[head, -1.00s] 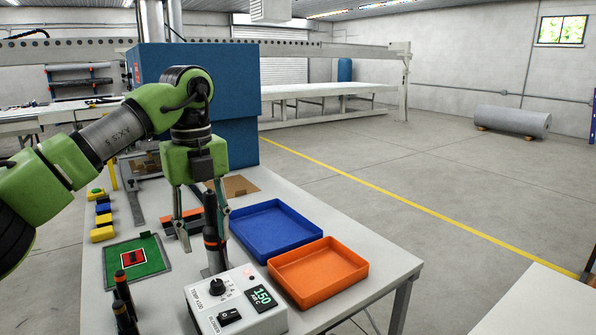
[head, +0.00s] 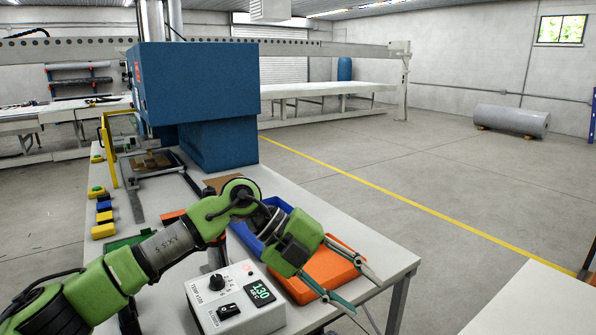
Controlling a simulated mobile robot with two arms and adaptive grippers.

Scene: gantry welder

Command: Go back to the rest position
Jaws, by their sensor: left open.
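My left arm comes in low from the left and crosses above the table. Its left gripper (head: 366,297) is open and empty, with its fingers spread and pointing to the lower right. The gripper hangs in front of the orange tray (head: 320,258) and hides part of it. The blue tray (head: 277,206) lies behind my arm and is mostly hidden. My right gripper is not in view.
A white control box (head: 205,310) with a knob and a display reading 130 stands at the table's front. A blue press (head: 195,90) stands at the back. Yellow, blue and green-topped blocks (head: 103,231) line the left edge. A green fixture (head: 125,243) is partly hidden.

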